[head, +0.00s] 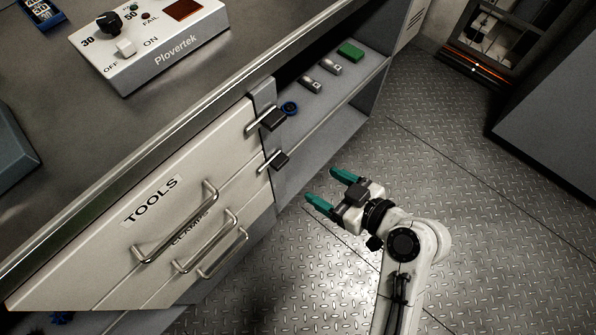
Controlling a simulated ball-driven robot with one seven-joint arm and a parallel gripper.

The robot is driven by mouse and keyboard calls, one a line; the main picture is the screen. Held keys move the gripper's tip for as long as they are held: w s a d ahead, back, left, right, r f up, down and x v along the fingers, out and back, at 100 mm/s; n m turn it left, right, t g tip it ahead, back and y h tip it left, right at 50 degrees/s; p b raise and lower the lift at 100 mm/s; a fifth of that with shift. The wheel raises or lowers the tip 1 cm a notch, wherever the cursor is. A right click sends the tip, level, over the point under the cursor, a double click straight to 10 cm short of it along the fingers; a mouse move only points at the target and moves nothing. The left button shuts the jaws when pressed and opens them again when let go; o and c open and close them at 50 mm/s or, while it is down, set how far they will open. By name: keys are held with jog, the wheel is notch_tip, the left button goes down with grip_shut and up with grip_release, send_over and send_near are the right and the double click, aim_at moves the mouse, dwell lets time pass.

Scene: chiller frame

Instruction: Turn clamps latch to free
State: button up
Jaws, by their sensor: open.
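The clamps drawer (236,181) has its "CLAMPS" label partly hidden behind the handle of the tools drawer (190,150). At the drawers' right edge are two latches, each a black knob with a metal bar. The upper latch (272,120) is level with the tools drawer. The lower latch (279,159) seems level with the clamps drawer, and its bar points left across the drawer edge. My gripper (322,186), with green fingers, is open and empty. In the picture it is below and right of the lower latch, apart from it.
A Plovertek control box (150,45) stands on the counter. The metal floor (450,160) right of my arm is clear.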

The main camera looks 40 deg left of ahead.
aim_at(284, 164)
jog(key=shift+n, duration=0.3)
jog(key=x, duration=0.7)
jog(key=r+b+x, duration=0.1)
jog(key=x, duration=0.3)
jog(key=shift+s+a+f, duration=0.1)
jog(key=shift+s+a, duration=0.2)
jog(key=shift+a, duration=0.35)
jog(key=shift+y, duration=0.3)
jog(key=c, duration=1.1)
